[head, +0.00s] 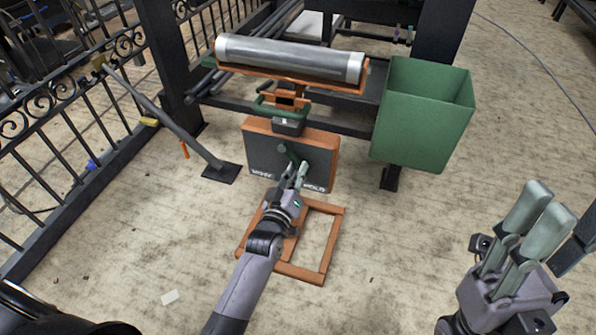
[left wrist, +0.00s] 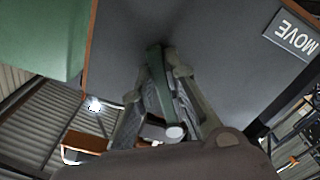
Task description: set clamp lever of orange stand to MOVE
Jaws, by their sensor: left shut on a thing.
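The orange stand (head: 256,125) has a dark grey front panel with a MOVE label (head: 262,173) at lower left and a HOLD label (head: 316,187) at lower right. The green clamp lever (head: 287,152) angles down and slightly right from its pivot, between the labels. My left gripper (head: 297,172) is shut on the lever's lower end. In the left wrist view the lever (left wrist: 155,75) lies between the fingers, with the MOVE label (left wrist: 297,37) at upper right.
A metal roller (head: 290,58) rests in an orange cradle above the stand. A green bin (head: 420,120) stands right of it. A dark railing (head: 60,110) and a slanted post (head: 165,120) are at left. An orange floor frame (head: 325,250) lies before the stand; floor around is mostly clear.

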